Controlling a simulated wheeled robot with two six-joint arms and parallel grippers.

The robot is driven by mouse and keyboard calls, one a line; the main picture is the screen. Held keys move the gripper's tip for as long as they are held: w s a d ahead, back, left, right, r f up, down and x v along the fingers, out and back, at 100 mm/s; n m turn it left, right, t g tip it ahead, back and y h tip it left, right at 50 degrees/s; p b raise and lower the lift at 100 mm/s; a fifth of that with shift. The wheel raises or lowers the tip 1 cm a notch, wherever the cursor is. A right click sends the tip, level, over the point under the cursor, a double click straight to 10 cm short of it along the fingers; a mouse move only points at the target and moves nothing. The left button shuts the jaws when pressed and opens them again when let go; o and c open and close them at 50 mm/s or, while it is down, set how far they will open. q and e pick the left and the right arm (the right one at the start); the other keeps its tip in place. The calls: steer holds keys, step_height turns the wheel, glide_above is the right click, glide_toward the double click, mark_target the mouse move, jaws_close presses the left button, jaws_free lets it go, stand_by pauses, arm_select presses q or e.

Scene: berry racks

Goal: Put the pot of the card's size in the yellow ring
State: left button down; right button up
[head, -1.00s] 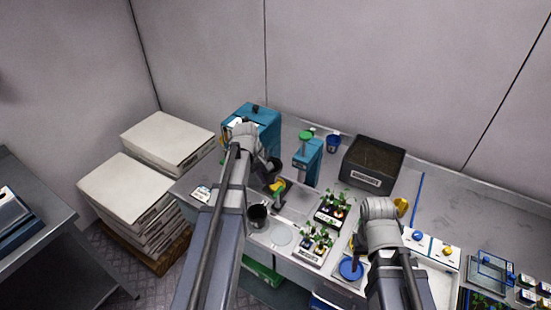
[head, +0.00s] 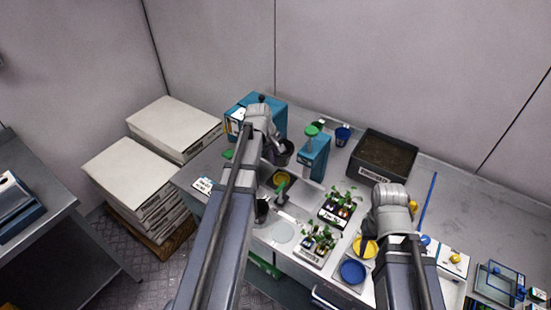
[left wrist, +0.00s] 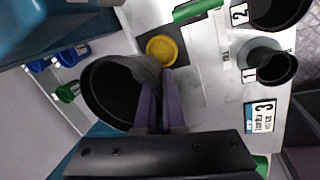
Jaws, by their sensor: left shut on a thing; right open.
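My left gripper (head: 274,143) is shut on a black pot (head: 284,153). In the left wrist view the fingers (left wrist: 160,105) grip the rim of this pot (left wrist: 108,95), whose number I cannot see. A yellow ring-like round piece (head: 282,179) lies on a dark square, close to the held pot but apart from it; it also shows in the left wrist view (left wrist: 162,50). The card (left wrist: 262,117) reads 3. Pots marked 1 (left wrist: 277,69) and 2 (left wrist: 283,12) stand near the card. My right gripper (head: 388,212) is open; its fingertips are mostly hidden.
A teal press-like device (head: 314,158) with a green top stands beside the held pot. Seedling trays (head: 338,210) lie to its right. A soil bin (head: 383,158) stands behind. Yellow (head: 365,248) and blue (head: 352,272) discs lie near my right arm.

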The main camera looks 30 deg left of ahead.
mark_target(278, 183)
arm_select(q)
steer(key=shift+f+b, duration=4.05)
steer(key=shift+f, duration=0.15)
arm_select(e)
steer(key=shift+f, duration=4.15)
arm_select(q)
steer(key=shift+f+b, duration=0.45)
steer(key=shift+b, duration=0.05)
arm_select(e)
steer(key=shift+f, duration=0.5)
arm_select(q)
steer(key=shift+s+d+f+b, duration=0.1)
steer(key=shift+f+b, duration=0.15)
steer(key=shift+b, duration=0.1)
arm_select(e)
steer(key=shift+s+f, duration=0.1)
steer(key=shift+f, duration=0.2)
